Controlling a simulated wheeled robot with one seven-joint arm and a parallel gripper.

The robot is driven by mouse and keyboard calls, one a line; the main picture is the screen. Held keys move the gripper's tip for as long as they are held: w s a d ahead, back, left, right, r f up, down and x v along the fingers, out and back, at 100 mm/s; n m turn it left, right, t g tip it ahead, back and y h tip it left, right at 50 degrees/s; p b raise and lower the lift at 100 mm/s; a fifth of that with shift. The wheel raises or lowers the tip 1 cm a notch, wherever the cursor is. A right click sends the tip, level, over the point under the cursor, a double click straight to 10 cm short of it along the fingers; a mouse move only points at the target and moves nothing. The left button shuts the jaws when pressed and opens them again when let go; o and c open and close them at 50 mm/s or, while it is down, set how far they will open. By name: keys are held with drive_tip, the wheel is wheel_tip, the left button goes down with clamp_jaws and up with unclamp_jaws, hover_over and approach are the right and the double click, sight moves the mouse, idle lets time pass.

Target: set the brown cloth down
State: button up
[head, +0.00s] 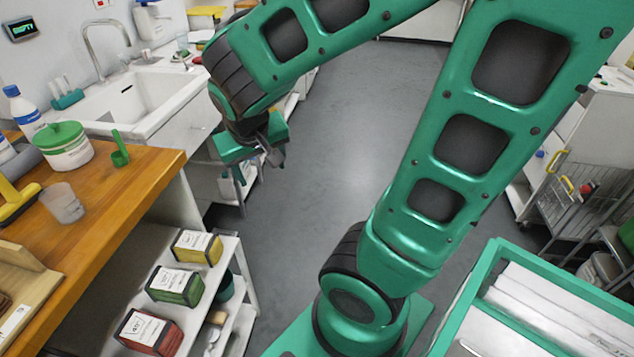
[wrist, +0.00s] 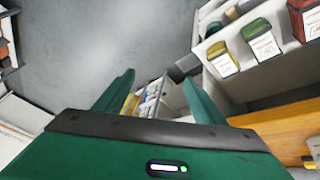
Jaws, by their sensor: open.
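My gripper (head: 243,178) hangs over the floor beside the end of the wooden counter in the head view. In the wrist view my gripper (wrist: 158,92) has its two green fingers spread apart, with no cloth between them. I cannot make out a brown cloth for certain in either view. A small dark brown patch shows at the left edge of the head view, by a wooden tray (head: 30,290) on the counter. It is cut off by the frame, so I cannot tell what it is.
The wooden counter (head: 140,190) holds a green-lidded tub (head: 65,150), a clear cup (head: 62,203) and a yellow-handled tool. Below, a white shelf holds yellow (head: 197,247), green (head: 175,285) and red (head: 148,332) packs. A sink (head: 130,100) is behind. The grey floor (head: 340,130) is clear.

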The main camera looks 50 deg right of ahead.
drive_tip(key=s+d+m+g+y, duration=0.1)
drive_tip(key=s+d, duration=0.1)
drive_tip(key=s, duration=0.6)
drive_tip(key=s+d+r+m+g+y, duration=0.1)
drive_tip(key=s+d+g+y, duration=0.1)
drive_tip(key=s, duration=0.6)
drive_tip(key=shift+s+d+r+g+y, duration=0.25)
drive_tip(key=shift+s+d+g+y, duration=0.05)
drive_tip(key=shift+d, duration=0.35)
